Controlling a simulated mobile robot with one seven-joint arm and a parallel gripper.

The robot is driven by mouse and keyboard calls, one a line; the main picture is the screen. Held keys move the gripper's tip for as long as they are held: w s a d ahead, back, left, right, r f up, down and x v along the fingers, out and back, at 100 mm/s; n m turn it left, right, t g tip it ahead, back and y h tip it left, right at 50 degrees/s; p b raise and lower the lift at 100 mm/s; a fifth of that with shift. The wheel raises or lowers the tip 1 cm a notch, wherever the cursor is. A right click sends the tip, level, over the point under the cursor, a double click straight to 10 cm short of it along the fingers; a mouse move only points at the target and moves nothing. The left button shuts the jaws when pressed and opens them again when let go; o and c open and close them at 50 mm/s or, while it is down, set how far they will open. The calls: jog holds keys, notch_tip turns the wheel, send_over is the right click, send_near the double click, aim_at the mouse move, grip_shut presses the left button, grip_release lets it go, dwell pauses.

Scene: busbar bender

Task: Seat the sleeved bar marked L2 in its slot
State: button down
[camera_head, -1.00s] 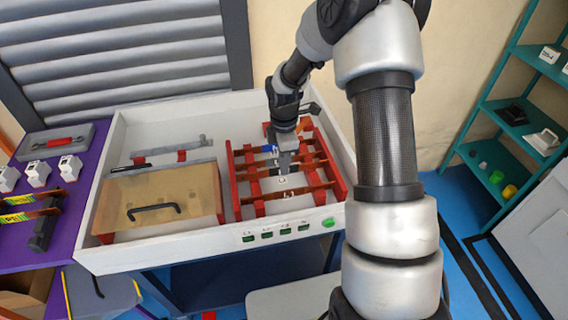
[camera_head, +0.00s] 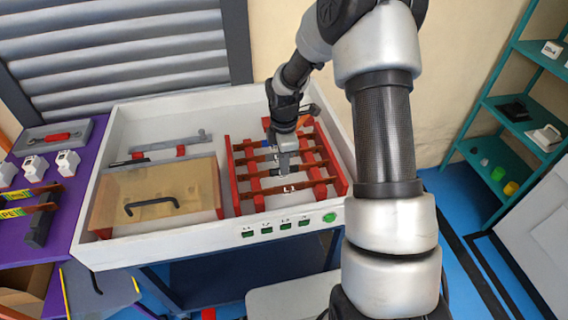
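The red slotted rack (camera_head: 235,190) stands in the right half of the white tray. Several brown bars lie across its supports. The front bar (camera_head: 262,191) has a label that seems to read L1. My gripper (camera_head: 284,173) points down over the middle of the rack, at the bar (camera_head: 310,165) just behind the front one. I cannot read an L2 mark on that bar. The fingertips are small and overlap the bar, so whether they are shut on it is unclear. Whether that bar is fully down in its slot cannot be told.
A tan cover with a black handle (camera_head: 157,196) fills the left of the white tray (camera_head: 165,249). Green labelled blocks (camera_head: 267,231) and a green button (camera_head: 329,217) line the front edge. A purple table (camera_head: 63,232) with sleeved bars (camera_head: 22,210) is at left.

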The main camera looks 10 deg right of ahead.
jog(key=c, duration=1.9)
grip_release()
notch_tip(320, 180, up, 17)
jog(key=shift+r+p, duration=0.2)
jog(key=shift+p, duration=0.7)
jog(key=s+r+m+t+p, duration=0.1)
jog(key=s+r+m+p, duration=0.4)
jog(key=r, duration=0.6)
jog(key=s+r+m+t+p, duration=0.1)
jog(key=s+r+m, duration=0.2)
jog(key=s, duration=0.3)
jog(key=s+r+m+t, duration=0.2)
jog(key=s+r+m, duration=0.2)
jog(key=s, duration=0.3)
jog(key=s+r+m+t+p, duration=0.1)
jog(key=s+r+m, duration=0.3)
jog(key=s+m, duration=0.2)
jog(key=shift+s+r+t+p, duration=0.1)
jog(key=shift+s+t+p, duration=0.2)
jog(key=shift+s, duration=0.25)
